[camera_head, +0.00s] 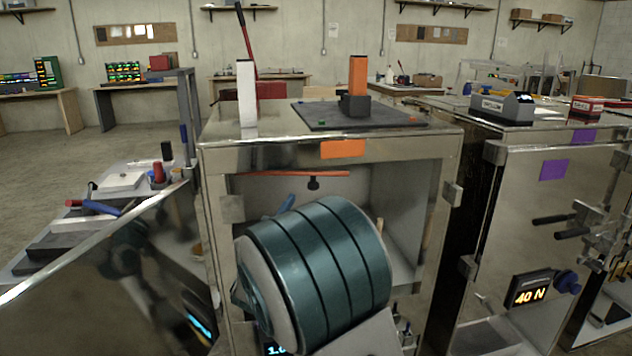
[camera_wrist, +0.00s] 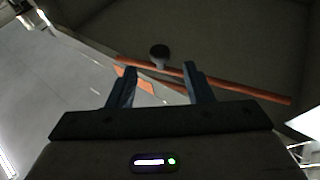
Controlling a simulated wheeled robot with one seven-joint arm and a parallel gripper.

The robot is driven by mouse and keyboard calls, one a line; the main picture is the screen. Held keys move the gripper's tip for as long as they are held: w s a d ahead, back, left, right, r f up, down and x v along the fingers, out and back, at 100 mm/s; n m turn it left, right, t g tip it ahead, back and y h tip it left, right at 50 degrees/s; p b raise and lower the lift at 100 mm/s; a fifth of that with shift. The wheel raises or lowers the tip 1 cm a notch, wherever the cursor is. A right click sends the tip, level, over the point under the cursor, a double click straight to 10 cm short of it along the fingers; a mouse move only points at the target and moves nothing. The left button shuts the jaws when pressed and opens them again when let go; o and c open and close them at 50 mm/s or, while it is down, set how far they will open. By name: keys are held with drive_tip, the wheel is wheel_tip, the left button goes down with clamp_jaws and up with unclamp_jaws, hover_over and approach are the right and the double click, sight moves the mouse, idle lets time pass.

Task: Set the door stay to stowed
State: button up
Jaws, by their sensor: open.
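The door stay appears to be the thin red-orange rod (camera_head: 290,173) lying nearly level under the top front edge of the open cabinet (camera_head: 225,160). A dark round knob (camera_head: 313,184) hangs just below it. In the wrist view the rod (camera_wrist: 240,88) runs slantwise past my gripper (camera_wrist: 160,68), with the knob (camera_wrist: 159,50) beyond the fingertips. My gripper is open and its fingers are apart. The right finger overlaps the rod in the picture; I cannot tell whether they touch. The cabinet's shiny door (camera_head: 110,260) stands open at the left. My arm hides much of the cabinet's inside.
An orange block (camera_head: 358,75) on a dark base and a white post (camera_head: 246,92) stand on the cabinet top. An orange label (camera_head: 342,148) is on its front edge. A second metal cabinet (camera_head: 520,220) with handles and a "40 N" display (camera_head: 530,290) stands close at right.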

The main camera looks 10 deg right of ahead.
drive_tip(key=x, duration=0.8)
drive_tip(key=shift+w+d+r, duration=0.15)
drive_tip(key=shift+w+d, duration=0.1)
drive_tip(key=shift+w, duration=0.05)
clamp_jaws()
